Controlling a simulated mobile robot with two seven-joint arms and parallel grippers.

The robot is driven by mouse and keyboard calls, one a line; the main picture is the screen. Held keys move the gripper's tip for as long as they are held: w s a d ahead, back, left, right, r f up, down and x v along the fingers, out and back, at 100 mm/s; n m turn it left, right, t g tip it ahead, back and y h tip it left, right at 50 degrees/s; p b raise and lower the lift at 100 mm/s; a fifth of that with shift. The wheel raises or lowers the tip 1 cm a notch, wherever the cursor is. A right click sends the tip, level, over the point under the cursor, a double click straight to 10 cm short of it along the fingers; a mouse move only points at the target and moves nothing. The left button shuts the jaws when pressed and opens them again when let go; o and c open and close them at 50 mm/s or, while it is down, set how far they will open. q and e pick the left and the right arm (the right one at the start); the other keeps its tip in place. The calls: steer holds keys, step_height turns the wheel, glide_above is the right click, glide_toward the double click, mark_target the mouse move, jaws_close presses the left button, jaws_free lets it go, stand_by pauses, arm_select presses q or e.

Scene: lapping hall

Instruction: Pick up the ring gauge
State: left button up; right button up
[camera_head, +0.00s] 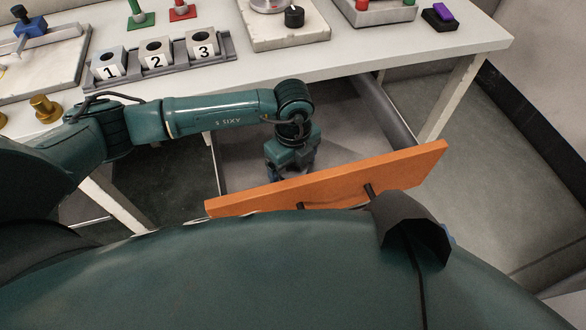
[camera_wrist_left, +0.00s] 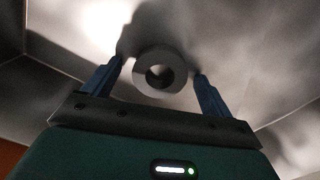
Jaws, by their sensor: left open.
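The ring gauge (camera_wrist_left: 142,74) is a grey ring with a round hole, on the pale floor of the drawer in the left wrist view. My left gripper (camera_wrist_left: 158,67) is open, with one blue finger on each side of the ring; I cannot tell whether they touch it. In the head view my left arm reaches down into the open drawer, and the left gripper (camera_head: 276,174) is low behind its orange front. The ring is hidden there. My right gripper is not in view.
The orange drawer front (camera_head: 335,178) stands close to my left gripper. Drawer walls (camera_head: 386,112) bound the space on both sides. On the table (camera_head: 345,52) above are numbered blocks in a grey rack (camera_head: 228,42), a brass piece (camera_head: 44,108) and a purple-topped block (camera_head: 440,18).

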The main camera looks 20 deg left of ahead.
arm_select(q)
steer(key=shift+c, duration=0.4)
steer(key=c, duration=1.1)
steer(key=shift+o, duration=0.2)
steer(key=shift+r, duration=0.15)
